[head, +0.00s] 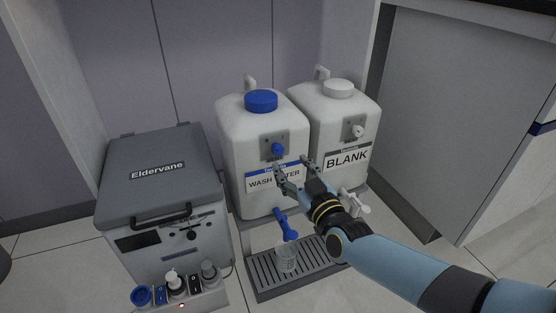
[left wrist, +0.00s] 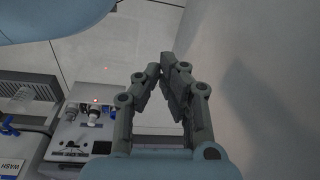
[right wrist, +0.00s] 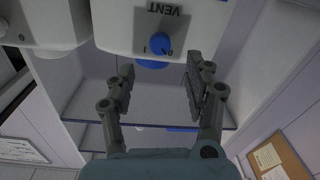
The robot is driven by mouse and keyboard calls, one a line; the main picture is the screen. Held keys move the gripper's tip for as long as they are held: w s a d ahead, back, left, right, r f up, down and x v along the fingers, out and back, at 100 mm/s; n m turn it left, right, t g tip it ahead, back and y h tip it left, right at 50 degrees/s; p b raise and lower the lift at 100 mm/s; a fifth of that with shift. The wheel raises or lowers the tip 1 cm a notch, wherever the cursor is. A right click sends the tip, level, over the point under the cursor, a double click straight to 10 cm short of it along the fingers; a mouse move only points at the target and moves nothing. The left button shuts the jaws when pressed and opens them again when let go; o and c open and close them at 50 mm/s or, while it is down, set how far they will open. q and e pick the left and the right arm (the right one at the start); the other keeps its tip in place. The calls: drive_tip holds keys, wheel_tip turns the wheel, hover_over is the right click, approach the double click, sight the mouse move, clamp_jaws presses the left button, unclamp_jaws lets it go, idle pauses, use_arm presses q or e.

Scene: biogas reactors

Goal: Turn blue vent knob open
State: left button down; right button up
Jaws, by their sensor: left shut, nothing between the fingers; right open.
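The blue vent knob (head: 277,149) sits on a grey plate (head: 290,142) on the front of the left white canister (head: 250,160), labelled WASH WATER. In the right wrist view the blue knob (right wrist: 160,43) lies below an upside-down VENT label (right wrist: 163,10), with small marks beside it. My right gripper (head: 292,167) is open and empty, just below and in front of the knob. In the right wrist view the knob shows ahead, between the open fingers (right wrist: 158,72), apart from both. My left gripper (left wrist: 170,62) is shut and empty; the head view does not show it.
The BLANK canister (head: 345,120) with a white knob (head: 357,132) stands close on the right. A blue tap (head: 285,224) hangs over a beaker (head: 287,257) on a drip tray (head: 265,270). The grey Eldervane box (head: 158,175) stands left. A cabinet (head: 470,110) bounds the right.

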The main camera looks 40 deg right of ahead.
sight(280, 151)
drive_tip(key=w, duration=0.2)
drive_tip(key=w+b, duration=0.1)
drive_tip(key=w, duration=0.1)
drive_tip(key=w+d, duration=0.1)
drive_tip(key=shift+w+d+f+b, duration=0.1)
drive_tip(key=shift+w+f+b, duration=0.15)
drive_tip(key=shift+w+b, duration=0.15)
drive_tip(key=shift+w+d+r, duration=0.1)
drive_tip(key=shift+w+r, duration=0.05)
drive_tip(key=shift+w, duration=0.3)
use_arm(q)
drive_tip(key=w+r, duration=0.1)
drive_tip(key=w+d+r+t, duration=0.1)
drive_tip(key=shift+d+r, duration=0.1)
drive_tip(key=shift+r, duration=0.25)
use_arm(e)
drive_tip(key=shift+c, duration=0.3)
clamp_jaws()
